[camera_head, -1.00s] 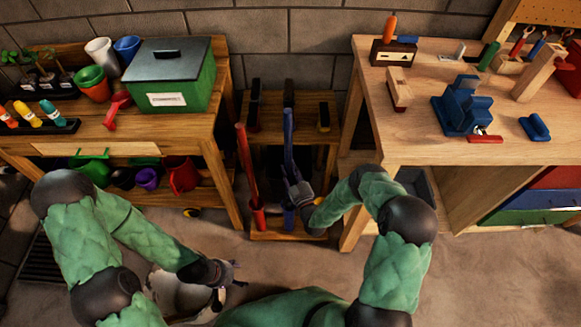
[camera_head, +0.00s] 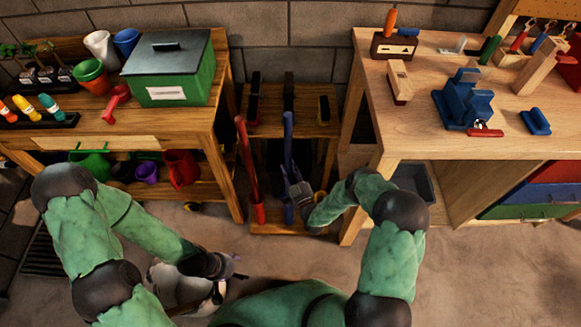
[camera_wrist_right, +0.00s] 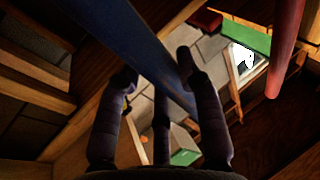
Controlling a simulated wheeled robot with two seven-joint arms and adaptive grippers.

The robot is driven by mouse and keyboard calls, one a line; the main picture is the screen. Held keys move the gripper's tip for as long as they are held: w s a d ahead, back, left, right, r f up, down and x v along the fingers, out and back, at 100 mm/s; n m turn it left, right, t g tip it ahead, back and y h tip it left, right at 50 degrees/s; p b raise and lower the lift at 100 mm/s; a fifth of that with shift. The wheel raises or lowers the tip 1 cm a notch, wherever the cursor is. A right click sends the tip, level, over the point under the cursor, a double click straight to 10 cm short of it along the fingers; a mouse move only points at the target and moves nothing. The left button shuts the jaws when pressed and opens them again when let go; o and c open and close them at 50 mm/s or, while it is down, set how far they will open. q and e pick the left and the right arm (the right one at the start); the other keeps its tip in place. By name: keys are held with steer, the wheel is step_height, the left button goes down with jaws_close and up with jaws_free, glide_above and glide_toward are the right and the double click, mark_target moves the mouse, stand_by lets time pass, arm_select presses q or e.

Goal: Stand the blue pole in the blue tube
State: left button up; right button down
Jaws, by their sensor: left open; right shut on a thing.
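The blue pole (camera_head: 287,150) stands near upright at the wooden rack, and my right gripper (camera_head: 299,193) is shut on its lower part. The right wrist view shows the pole (camera_wrist_right: 135,40) running between the fingers (camera_wrist_right: 160,105). The blue tube (camera_head: 289,214) stands at the rack's front, directly below the gripper and in line with the pole. The gripper hides the pole's lower end, so I cannot tell how deep it sits in the tube. My left gripper (camera_head: 232,268) is open and empty, low over the floor at left.
A red pole (camera_head: 246,160) leans in a red tube (camera_head: 258,213) just left of the blue one. The rack (camera_head: 265,228) sits between a left bench (camera_head: 190,120) with a green bin (camera_head: 170,75) and a right workbench (camera_head: 430,130). The floor in front is partly clear.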

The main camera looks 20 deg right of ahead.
steer(key=shift+f, duration=0.35)
steer(key=c, duration=0.7)
jaws_free()
steer(key=shift+c, duration=0.2)
steer(key=shift+f, duration=0.1)
steer(key=v, duration=1.2)
